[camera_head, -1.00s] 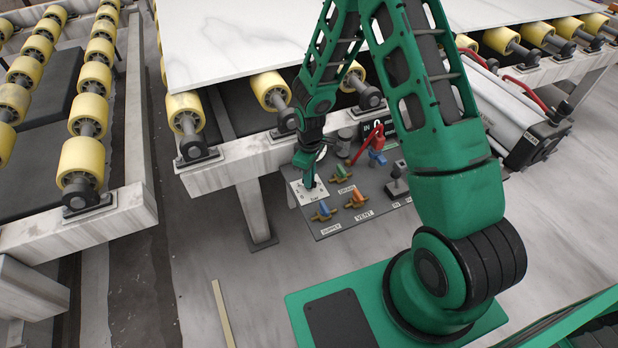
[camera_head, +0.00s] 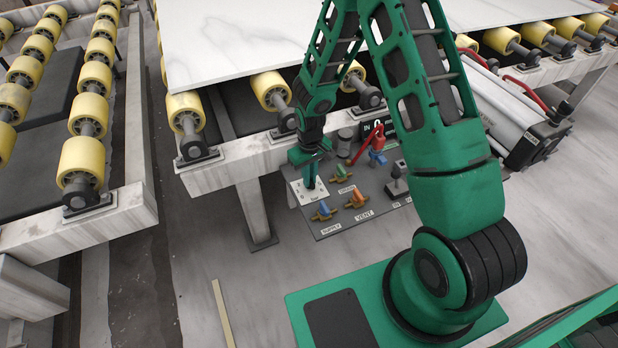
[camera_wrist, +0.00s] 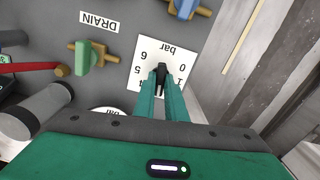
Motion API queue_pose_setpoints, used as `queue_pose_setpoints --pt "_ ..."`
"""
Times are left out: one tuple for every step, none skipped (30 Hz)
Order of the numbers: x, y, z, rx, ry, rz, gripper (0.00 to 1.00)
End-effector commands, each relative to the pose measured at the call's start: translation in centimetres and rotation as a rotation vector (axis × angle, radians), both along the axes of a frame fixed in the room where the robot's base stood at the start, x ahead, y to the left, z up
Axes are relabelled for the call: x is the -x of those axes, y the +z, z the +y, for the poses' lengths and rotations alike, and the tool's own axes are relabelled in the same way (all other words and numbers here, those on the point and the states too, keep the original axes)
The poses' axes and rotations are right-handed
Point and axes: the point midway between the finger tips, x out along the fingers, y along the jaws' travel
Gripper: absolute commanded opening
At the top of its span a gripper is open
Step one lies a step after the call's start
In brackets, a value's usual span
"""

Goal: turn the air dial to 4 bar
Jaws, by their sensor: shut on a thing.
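The air dial is a black knob (camera_wrist: 161,70) on a white square scale plate (camera_wrist: 148,48) marked "bar". The figures 0, 1, 5 and 6 show in the wrist view; others are hidden behind the fingers. My gripper (camera_wrist: 163,84) is shut on the knob, with a green finger on each side. The knob's pointer is too covered to read its setting. In the head view the scale plate (camera_head: 298,192) is at the panel's left corner, and my gripper (camera_head: 311,184) reaches down onto it.
The grey panel (camera_head: 330,229) also bears a blue-handled valve (camera_head: 323,209), an orange-handled valve (camera_head: 356,197) and a green-handled valve (camera_wrist: 88,56) labelled DRAIN. A red lever (camera_head: 367,142) stands behind. A roller frame (camera_head: 245,165) with a stone slab (camera_head: 240,45) stands beyond.

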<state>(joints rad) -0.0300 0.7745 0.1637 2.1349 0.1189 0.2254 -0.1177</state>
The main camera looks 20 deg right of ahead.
Motion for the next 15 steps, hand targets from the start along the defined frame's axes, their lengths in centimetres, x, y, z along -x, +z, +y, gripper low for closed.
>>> queue_pose_setpoints --pt "-0.14 0.07 -0.16 0.003 -0.047 -0.003 0.00" --pt "-0.14 0.07 -0.16 0.003 -0.075 -0.003 0.00" --pt "-0.14 0.07 -0.16 0.002 -0.113 -0.004 0.00" --pt "-0.14 0.07 -0.16 0.002 -0.142 -0.004 0.00" --pt "-0.15 0.07 -0.16 0.003 -0.170 -0.004 0.00" --pt "-0.15 0.07 -0.16 0.003 -0.208 -0.004 0.00" --pt "-0.15 0.07 -0.16 0.003 -0.237 -0.004 0.00" --pt "-0.15 0.07 -0.16 0.003 -0.265 -0.004 0.00" --pt "-0.15 0.07 -0.16 0.003 -0.303 -0.004 0.00" --pt "-0.16 0.07 -0.16 0.003 -0.332 -0.004 0.00" --pt "-0.16 0.07 -0.16 0.003 -0.360 -0.004 0.00" --pt "-0.16 0.07 -0.16 0.002 -0.397 -0.003 0.00" --pt "-0.16 0.08 -0.16 0.002 -0.425 -0.003 0.00" --pt "-0.16 0.08 -0.16 0.002 -0.452 -0.004 0.00" --pt "-0.17 0.08 -0.15 0.002 -0.488 -0.004 0.00"
